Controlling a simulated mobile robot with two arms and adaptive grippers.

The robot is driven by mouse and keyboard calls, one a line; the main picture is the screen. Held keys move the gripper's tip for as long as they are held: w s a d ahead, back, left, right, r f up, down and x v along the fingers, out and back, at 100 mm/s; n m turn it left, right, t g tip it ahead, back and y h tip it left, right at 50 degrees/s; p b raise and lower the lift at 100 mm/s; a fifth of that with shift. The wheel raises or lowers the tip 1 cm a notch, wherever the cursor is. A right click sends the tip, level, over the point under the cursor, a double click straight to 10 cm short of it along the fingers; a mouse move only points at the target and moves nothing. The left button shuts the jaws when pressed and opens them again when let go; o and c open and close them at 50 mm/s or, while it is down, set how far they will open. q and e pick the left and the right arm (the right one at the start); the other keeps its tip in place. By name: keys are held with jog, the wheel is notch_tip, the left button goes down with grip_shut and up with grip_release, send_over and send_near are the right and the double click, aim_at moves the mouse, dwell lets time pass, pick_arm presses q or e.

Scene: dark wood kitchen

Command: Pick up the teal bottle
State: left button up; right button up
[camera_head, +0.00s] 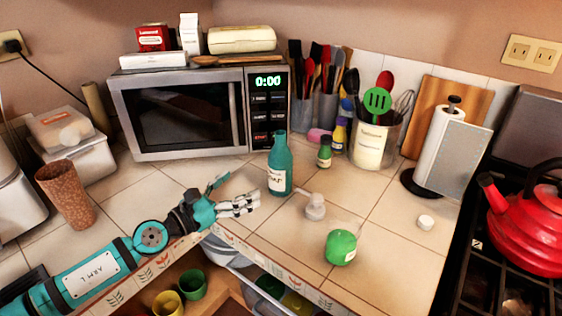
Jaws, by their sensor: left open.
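The teal bottle (279,167) stands upright on the tiled counter, in front of the microwave's right end. It has a pale label with dark print. My left gripper (238,194) is just left of the bottle and a little nearer to me, with its fingers pointing right towards it. The gripper is open and empty, and its fingertips look apart from the bottle. My right gripper is not in view.
The microwave (190,112) is behind. A red kettle (528,225) sits on the stove.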

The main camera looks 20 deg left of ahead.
aim_at(271, 169)
pick_arm(q)
jog(key=x, duration=0.1)
jog(key=p+x, duration=0.1)
jog(key=x, duration=0.2)
jog(key=shift+w+r, duration=0.15)
jog(key=shift+r, duration=0.15)
jog(key=x, duration=0.3)
jog(key=p+x, duration=0.1)
jog(key=shift+w+d+f, duration=0.2)
jog(key=shift+w+f, duration=0.1)
jog(key=x, duration=0.5)
jog(key=shift+w+d+f, duration=0.1)
jog(key=shift+w+f, duration=0.05)
jog(key=shift+c, duration=0.7)
jog(key=c, duration=1.6)
jog(key=shift+c, duration=0.3)
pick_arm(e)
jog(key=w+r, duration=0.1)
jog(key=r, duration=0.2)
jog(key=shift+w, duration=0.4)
pick_arm(q)
jog(key=shift+r, duration=0.25)
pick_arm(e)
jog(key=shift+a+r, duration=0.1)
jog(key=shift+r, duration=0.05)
